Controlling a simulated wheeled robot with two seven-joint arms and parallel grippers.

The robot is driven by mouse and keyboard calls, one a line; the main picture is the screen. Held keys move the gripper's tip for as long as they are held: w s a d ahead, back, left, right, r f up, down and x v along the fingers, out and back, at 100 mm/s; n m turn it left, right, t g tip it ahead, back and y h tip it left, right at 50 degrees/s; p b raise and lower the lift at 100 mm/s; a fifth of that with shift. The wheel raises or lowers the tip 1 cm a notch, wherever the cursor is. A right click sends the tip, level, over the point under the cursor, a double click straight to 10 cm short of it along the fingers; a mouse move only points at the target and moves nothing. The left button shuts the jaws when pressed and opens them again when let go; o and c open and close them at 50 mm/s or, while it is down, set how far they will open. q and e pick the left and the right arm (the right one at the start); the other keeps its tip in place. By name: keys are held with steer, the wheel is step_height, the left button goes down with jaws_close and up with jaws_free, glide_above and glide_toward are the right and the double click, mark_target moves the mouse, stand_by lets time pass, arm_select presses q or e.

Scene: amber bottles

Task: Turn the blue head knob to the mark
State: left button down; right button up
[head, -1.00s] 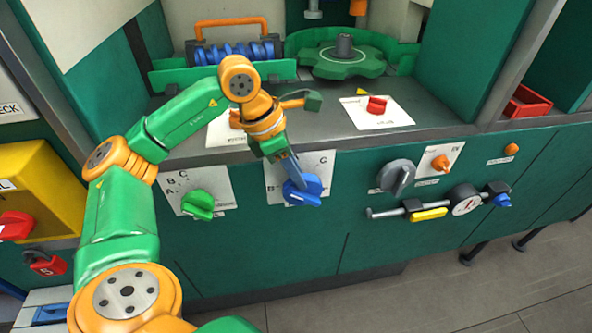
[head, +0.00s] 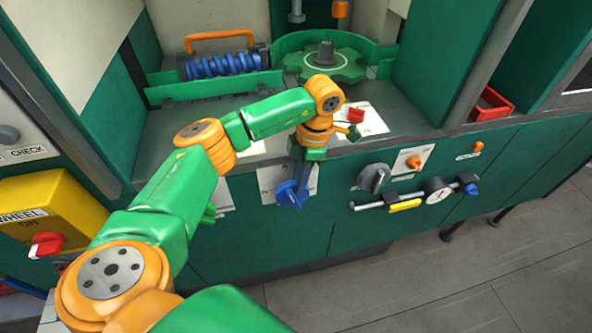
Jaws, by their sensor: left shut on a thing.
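The blue knob (head: 290,195) sits on a white lettered plate (head: 268,183) on the green front panel. My left gripper (head: 293,183) comes down from above and to the right and is shut on the blue knob. Its fingers hide part of the knob, and the plate's mark cannot be made out. My right gripper is not in view.
A grey knob (head: 374,178) and a gauge bar with a yellow handle (head: 405,206) are to the right. A red switch (head: 355,115) lies close behind my wrist on the counter.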

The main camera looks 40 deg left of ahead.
arm_select(q)
steer(key=shift+w+d, duration=0.1)
stand_by(0.5)
steer(key=c, duration=1)
jaws_free()
steer(key=r, duration=0.2)
steer(key=w+r, duration=0.1)
steer(key=r, duration=0.1)
steer(key=d+r, duration=0.1)
steer(key=r, duration=0.2)
steer(key=shift+w, duration=0.15)
